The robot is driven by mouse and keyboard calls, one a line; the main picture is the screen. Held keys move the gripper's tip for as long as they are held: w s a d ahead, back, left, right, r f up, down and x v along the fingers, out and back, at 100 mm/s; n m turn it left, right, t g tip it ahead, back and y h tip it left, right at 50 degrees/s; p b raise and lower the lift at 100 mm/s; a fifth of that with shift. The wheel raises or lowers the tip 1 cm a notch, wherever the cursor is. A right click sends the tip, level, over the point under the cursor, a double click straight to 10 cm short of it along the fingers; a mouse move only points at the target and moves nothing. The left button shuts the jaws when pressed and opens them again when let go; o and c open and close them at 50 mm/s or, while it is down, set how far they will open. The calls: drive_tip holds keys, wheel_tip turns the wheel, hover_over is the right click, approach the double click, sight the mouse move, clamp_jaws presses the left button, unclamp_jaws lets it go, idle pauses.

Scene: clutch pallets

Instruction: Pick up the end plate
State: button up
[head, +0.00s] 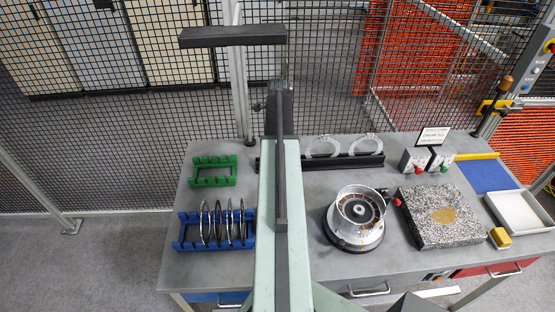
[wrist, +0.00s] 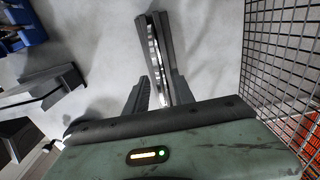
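In the head view, my raised arm crosses the middle of the picture. The blue rack (head: 183,246) at the table's left holds several thin upright plates (head: 228,222), apart from my gripper.
An empty green rack (head: 213,180) stands behind the blue one. A black rack (head: 335,162) holds two pale rings. Right of my arm are a round silver drum (head: 359,208), a speckled slab (head: 425,225) and a white tray (head: 522,212). Mesh fencing (head: 190,150) runs behind the table.

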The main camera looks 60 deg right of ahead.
drive_tip(key=shift+f+b, duration=0.3)
drive_tip(key=shift+f, duration=0.6)
drive_tip(key=shift+r, duration=0.15)
clamp_jaws()
idle(0.6)
